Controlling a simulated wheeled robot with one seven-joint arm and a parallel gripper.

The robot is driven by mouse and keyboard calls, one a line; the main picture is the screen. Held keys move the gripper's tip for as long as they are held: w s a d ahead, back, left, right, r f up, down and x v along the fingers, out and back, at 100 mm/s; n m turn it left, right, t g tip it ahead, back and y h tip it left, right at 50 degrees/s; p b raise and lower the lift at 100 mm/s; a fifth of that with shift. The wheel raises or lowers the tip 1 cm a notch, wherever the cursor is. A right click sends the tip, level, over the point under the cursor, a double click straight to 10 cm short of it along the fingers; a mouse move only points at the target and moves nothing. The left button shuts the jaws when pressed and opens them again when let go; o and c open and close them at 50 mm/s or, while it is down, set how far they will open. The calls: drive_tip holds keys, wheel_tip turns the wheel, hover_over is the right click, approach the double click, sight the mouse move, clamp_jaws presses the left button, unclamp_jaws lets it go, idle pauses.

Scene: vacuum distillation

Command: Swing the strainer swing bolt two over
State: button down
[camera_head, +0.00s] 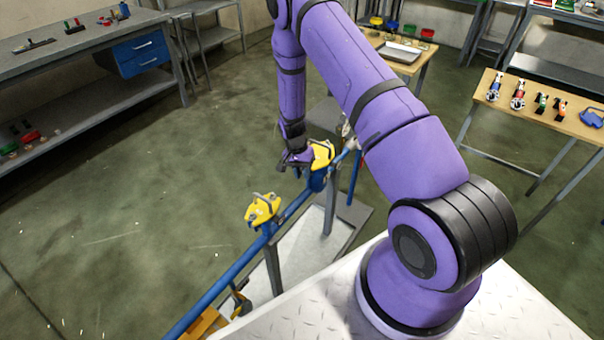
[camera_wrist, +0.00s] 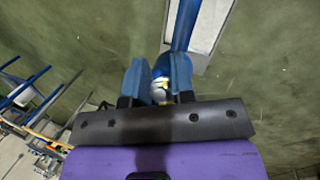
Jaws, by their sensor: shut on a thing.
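The strainer sits on the blue pipe with a yellow cover (camera_head: 322,154), near the middle of the head view. My gripper (camera_head: 297,160) is at the left side of this cover, reaching down from above. In the wrist view my gripper (camera_wrist: 160,82) has its two blue fingers close together, with a small pale metal and yellow part (camera_wrist: 160,91) between them. The gripper is shut on a small part there, apparently a strainer swing bolt. The fingers hide most of it, and I cannot tell its tilt.
A second yellow-topped fitting (camera_head: 262,209) stands on the same blue pipe (camera_head: 225,280), lower left. The pipe runs over a pale plate (camera_head: 303,238) with grey posts. A wooden table (camera_head: 548,125) with small tools stands at the right. Open floor (camera_head: 130,200) lies to the left.

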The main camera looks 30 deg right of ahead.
drive_tip(key=c, duration=1.2)
unclamp_jaws()
